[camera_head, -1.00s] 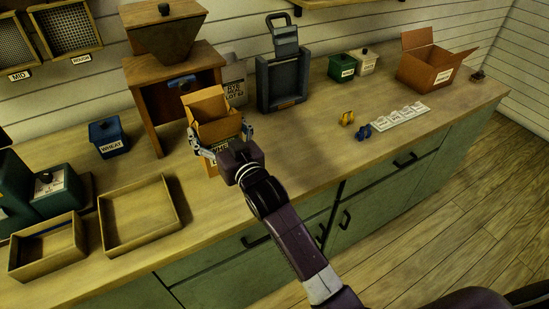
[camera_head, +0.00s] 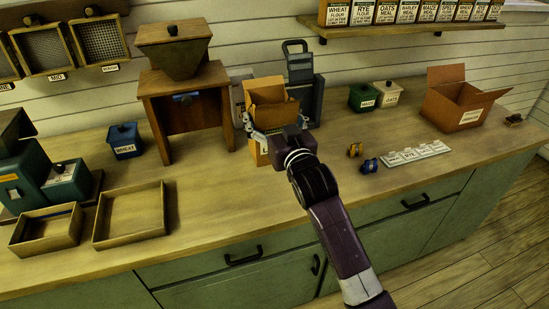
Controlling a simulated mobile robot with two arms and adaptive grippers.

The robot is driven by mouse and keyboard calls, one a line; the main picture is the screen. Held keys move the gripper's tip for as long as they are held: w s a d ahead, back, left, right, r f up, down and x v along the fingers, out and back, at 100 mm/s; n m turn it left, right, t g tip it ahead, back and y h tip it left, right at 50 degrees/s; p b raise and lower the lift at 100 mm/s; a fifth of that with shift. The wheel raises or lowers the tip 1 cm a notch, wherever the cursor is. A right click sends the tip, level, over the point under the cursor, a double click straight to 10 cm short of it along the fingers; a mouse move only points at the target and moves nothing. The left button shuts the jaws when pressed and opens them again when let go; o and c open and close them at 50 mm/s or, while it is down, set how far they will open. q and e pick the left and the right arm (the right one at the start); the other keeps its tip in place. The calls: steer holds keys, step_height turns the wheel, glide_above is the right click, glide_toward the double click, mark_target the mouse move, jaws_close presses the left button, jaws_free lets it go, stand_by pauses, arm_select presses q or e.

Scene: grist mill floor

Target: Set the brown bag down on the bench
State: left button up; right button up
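The brown bag (camera_head: 268,92) is an upright, open-topped paper bag with a partly hidden label low on its front. My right gripper (camera_head: 277,128), whose arm comes in from the lower right, has its fingers on both sides of the bag and is shut on it. The gripper body covers the bag's lower right front. I cannot tell whether the bag's bottom touches the bench (camera_head: 215,205) or hangs just above it. My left gripper is not in view.
The wooden mill (camera_head: 187,95) stands left of the bag. A grey bag (camera_head: 238,88) and a dark grey device (camera_head: 301,70) stand close behind it. The bench front left of the arm is clear.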

steer(key=f, duration=0.7)
steer(key=shift+d+f, duration=0.1)
steer(key=shift+d, duration=0.1)
steer(key=shift+f, duration=0.65)
step_height(320, 180, down, 3)
steer(key=shift+f, duration=0.4)
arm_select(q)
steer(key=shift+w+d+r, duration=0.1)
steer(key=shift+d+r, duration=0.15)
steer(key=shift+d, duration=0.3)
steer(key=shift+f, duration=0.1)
arm_select(e)
steer(key=shift+f, duration=0.15)
steer(key=o, duration=2.1)
steer(key=shift+f, duration=0.15)
